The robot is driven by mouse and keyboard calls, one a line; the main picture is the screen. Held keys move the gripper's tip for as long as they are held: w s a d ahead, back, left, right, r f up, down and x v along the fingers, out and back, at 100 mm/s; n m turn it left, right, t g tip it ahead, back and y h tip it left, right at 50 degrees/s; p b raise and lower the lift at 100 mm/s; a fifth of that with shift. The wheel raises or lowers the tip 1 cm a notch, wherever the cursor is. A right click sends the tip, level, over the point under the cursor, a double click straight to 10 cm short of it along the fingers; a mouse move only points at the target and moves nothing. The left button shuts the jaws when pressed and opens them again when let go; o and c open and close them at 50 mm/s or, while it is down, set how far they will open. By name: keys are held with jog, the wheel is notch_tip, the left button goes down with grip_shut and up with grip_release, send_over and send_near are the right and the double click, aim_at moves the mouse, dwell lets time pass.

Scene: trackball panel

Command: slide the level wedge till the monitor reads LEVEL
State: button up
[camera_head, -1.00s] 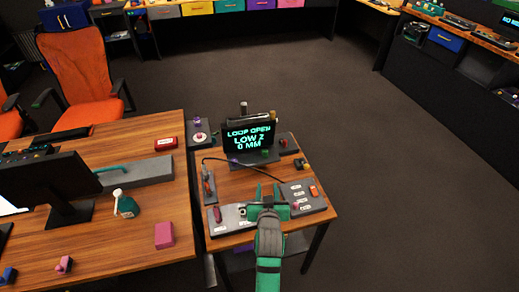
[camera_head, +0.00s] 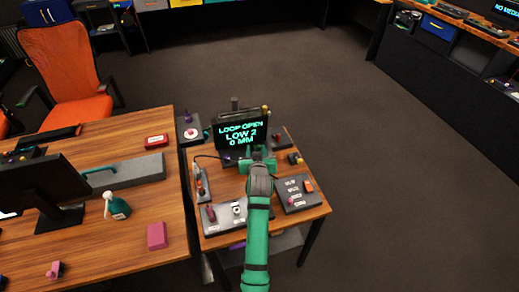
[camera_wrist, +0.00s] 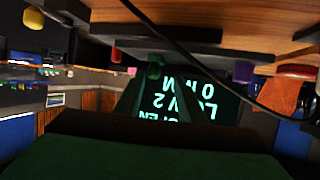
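The monitor (camera_head: 240,133) stands at the back of the small wooden table and reads LOOP OPEN, LOW 2, 0 MM in green letters. Its screen also fills the middle of the wrist view upside down (camera_wrist: 182,100). My gripper (camera_head: 259,154) is in front of the monitor's lower right part, above the table. Its two green fingers look apart, with nothing visible between them. I cannot tell which part is the level wedge. A purple knob (camera_head: 226,158) sits near the monitor's foot, and my gripper hides part of the area there.
A grey panel with an orange switch (camera_head: 308,186) lies at the right front of the table. A panel with a red handle (camera_head: 211,214) lies at the left front. A black cable (camera_head: 207,156) runs toward the monitor. A larger desk (camera_head: 110,234) stands at left.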

jog(key=shift+w+d+f, duration=0.3)
jog(key=shift+w+d, duration=0.25)
jog(key=shift+w, duration=0.3)
